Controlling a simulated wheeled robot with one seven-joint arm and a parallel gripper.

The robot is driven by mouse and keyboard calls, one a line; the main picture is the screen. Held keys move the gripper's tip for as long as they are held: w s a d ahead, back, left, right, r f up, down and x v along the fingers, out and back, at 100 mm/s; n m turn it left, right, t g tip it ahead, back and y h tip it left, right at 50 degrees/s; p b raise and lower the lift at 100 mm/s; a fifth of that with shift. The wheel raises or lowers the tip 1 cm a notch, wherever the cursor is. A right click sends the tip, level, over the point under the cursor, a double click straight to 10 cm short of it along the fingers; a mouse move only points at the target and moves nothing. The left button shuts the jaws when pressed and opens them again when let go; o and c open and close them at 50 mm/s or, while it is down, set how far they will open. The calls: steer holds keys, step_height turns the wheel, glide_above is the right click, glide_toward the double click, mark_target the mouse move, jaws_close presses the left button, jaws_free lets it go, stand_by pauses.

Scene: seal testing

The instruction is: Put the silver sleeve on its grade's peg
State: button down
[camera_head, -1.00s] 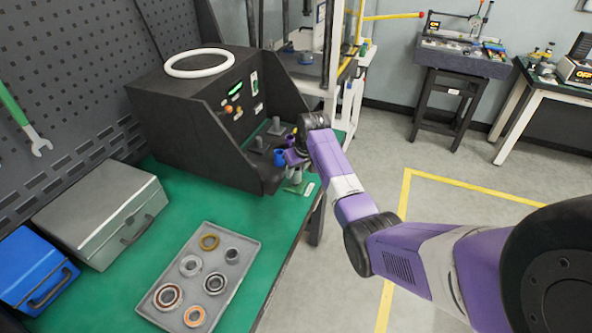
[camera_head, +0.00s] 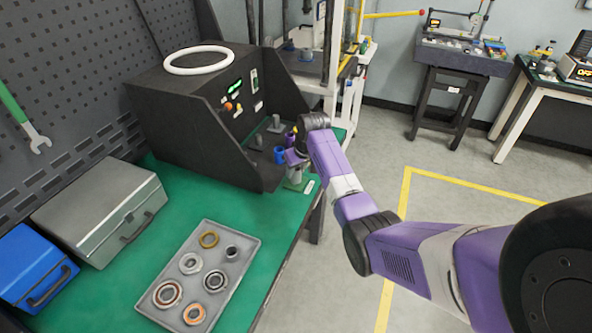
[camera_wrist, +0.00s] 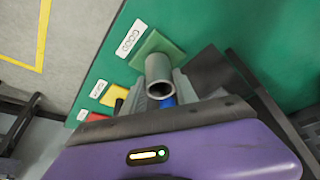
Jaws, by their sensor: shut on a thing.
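The silver sleeve (camera_wrist: 158,75) is a short grey tube, its open end facing the wrist camera. My gripper (camera_wrist: 154,92) is shut on it; in the head view my gripper (camera_head: 296,158) is at the bench's right edge, by the black machine. The sleeve is over a green square base (camera_wrist: 153,46) beside a label reading GOOD (camera_wrist: 131,38). That base also shows in the head view (camera_head: 297,183). A yellow base (camera_wrist: 115,94) and a red base (camera_wrist: 97,117) stand in line with it. I cannot tell whether the sleeve is around a peg.
A blue cup-like piece (camera_head: 280,155) and grey posts (camera_head: 257,142) stand close to my gripper. The black machine's side wall (camera_head: 225,148) is just left. A tray (camera_head: 240,232) of several rings lies on the green bench (camera_head: 190,207).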

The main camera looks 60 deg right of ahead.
steer(key=shift+f, duration=0.3)
stand_by(0.9)
steer(key=c, duration=0.9)
jaws_free()
step_height(320, 180, up, 6)
steer(key=p, duration=0.6)
steer(key=shift+r, duration=0.25)
steer(key=shift+r+p, duration=0.6)
steer(key=shift+r, duration=0.65)
